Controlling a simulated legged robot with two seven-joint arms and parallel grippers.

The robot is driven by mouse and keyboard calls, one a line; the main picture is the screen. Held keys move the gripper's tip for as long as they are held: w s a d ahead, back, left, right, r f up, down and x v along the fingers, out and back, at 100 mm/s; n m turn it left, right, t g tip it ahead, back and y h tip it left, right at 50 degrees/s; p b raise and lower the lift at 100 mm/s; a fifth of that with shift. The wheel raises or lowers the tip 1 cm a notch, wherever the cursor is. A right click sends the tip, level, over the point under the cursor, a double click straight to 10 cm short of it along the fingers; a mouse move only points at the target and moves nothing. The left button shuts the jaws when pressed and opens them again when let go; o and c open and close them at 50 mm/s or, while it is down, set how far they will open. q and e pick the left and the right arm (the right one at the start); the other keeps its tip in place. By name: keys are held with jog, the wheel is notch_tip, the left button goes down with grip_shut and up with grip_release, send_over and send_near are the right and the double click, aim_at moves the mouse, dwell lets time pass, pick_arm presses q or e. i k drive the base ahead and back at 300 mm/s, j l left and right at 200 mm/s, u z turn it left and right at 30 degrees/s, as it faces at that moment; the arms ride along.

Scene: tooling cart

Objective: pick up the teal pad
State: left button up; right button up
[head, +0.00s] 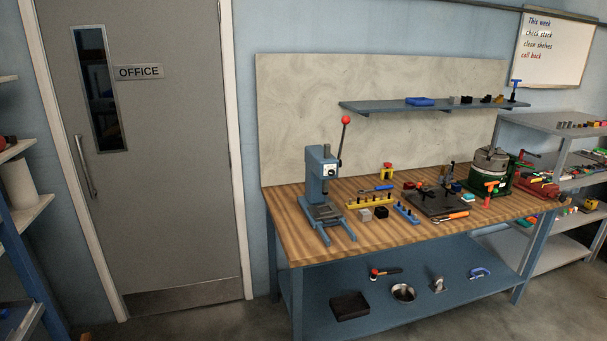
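The teal pad cannot be made out for certain from this distance. A small teal-and-white item (467,197) lies on the wooden workbench (290,225), just right of a dark plate fixture (432,206). Another small teal patch (526,222) shows on the shelving at the right, too small to identify. Neither of my grippers is in view.
A blue arbor press (321,175) with a red-knobbed lever stands at the bench's left. Tools and blocks crowd the bench; a green machine (490,178) stands at its right. A grey door (150,190) is at left. Some bare floor shows before the bench.

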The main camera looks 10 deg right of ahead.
aim_at(469, 197)
jog(key=i+l+z, duration=0.2)
jog(key=i+z, duration=0.2)
jog(key=i, duration=0.15)
jog(key=i+z, duration=0.4)
jog(key=i+j+z, duration=0.15)
jog(key=i+z, duration=0.3)
jog(key=i, duration=0.2)
